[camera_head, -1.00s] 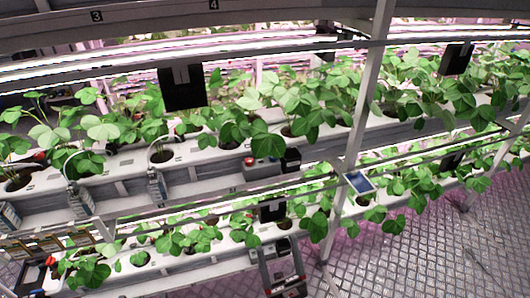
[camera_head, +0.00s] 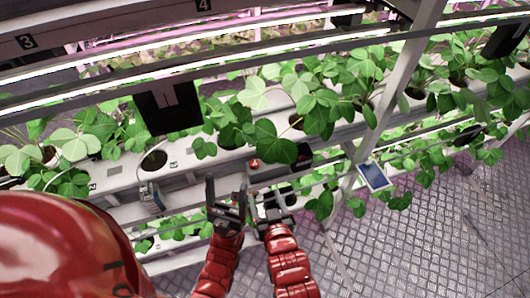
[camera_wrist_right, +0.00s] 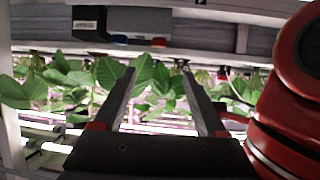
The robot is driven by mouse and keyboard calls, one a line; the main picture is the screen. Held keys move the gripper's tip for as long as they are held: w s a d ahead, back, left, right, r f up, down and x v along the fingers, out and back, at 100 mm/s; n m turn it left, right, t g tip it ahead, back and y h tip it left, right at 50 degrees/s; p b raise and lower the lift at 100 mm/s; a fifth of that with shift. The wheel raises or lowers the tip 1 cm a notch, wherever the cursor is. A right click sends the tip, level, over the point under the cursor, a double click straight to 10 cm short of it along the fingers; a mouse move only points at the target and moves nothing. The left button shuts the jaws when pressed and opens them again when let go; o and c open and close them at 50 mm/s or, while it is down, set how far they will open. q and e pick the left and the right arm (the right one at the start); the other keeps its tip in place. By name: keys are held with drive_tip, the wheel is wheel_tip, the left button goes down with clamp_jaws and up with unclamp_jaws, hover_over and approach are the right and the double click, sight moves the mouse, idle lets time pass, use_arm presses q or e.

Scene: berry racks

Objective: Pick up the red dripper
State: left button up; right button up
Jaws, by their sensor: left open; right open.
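A small red piece (camera_head: 254,164), which looks like the red dripper, sits at the grey box by the planter trough. A small red piece (camera_wrist_right: 158,42) also shows under the upper ledge in the right wrist view, beside a blue one; I cannot tell whether it is the same thing. My left gripper (camera_head: 227,190) is open and empty, just below and left of the red piece. My right gripper (camera_head: 268,202) is open beside it, below the red piece. In the right wrist view its two fingers (camera_wrist_right: 160,80) stand apart with leaves behind them.
Leafy strawberry plants (camera_head: 310,108) fill the white trough (camera_head: 120,175). A slanted metal post (camera_head: 395,85) rises right of my grippers, with a blue-screened panel (camera_head: 374,177) on it. A black panel (camera_head: 168,108) hangs at left. The patterned metal floor (camera_head: 410,250) is open at right.

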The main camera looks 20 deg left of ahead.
drive_tip(key=b, duration=1.2)
approach(255, 165)
drive_tip(key=w+f, duration=0.1)
drive_tip(key=w+a+p, duration=0.2)
drive_tip(key=w, duration=0.1)
drive_tip(key=shift+a+f, duration=0.15)
drive_tip(key=shift+f, duration=0.15)
drive_tip(key=p+x, duration=0.1)
drive_tip(key=x, duration=0.2)
drive_tip(key=shift+w+f+p, duration=0.1)
drive_tip(key=shift+f+p, duration=0.05)
drive_tip(key=shift+p, duration=0.15)
drive_tip(key=shift+w+a+f, duration=0.25)
drive_tip(key=shift+w+f, duration=0.1)
drive_tip(key=shift+w, duration=0.15)
clamp_jaws()
